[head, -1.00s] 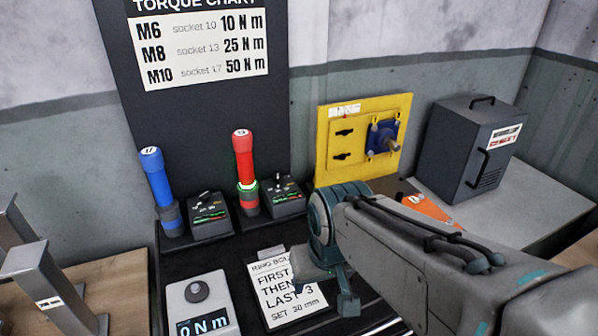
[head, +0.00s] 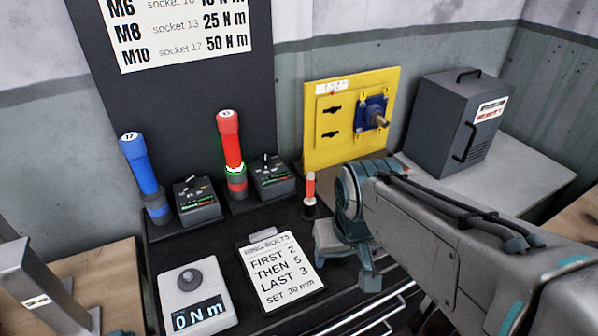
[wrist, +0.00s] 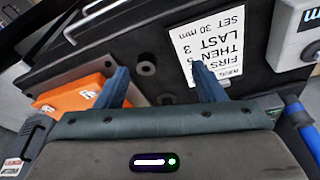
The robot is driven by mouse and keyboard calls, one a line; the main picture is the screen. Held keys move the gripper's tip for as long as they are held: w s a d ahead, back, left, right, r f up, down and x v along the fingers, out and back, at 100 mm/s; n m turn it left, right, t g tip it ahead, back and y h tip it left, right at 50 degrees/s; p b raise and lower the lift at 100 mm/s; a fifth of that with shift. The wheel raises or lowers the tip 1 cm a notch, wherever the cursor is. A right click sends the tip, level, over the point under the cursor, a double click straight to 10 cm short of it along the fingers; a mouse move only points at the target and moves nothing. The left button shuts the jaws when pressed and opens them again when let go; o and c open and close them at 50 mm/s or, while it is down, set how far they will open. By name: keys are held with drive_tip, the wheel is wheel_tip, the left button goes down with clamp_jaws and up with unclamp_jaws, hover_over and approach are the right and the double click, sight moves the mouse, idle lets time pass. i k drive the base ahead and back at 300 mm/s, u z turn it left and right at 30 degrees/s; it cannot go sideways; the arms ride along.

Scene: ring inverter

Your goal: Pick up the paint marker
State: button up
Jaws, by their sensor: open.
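A clipboard note (head: 281,270) and a torque display (head: 197,303) lie in front. Red (head: 230,145) and blue (head: 140,165) torque tools stand behind, beside small dark boxes. A yellow panel (head: 322,148) stands at the back. An orange thing (wrist: 75,97) shows in the wrist view.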

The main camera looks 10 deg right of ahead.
sight(309, 200)
drive_tip(key=u, duration=0.15)
drive_tip(key=k, duration=0.55)
drive_tip(key=z, duration=0.65)
drive_tip(key=i, duration=0.4)
drive_tip(key=k, duration=0.55)
drive_tip(key=u, duration=0.9)
drive_tip(key=i, duration=0.4)
drive_tip(key=u, duration=0.6)
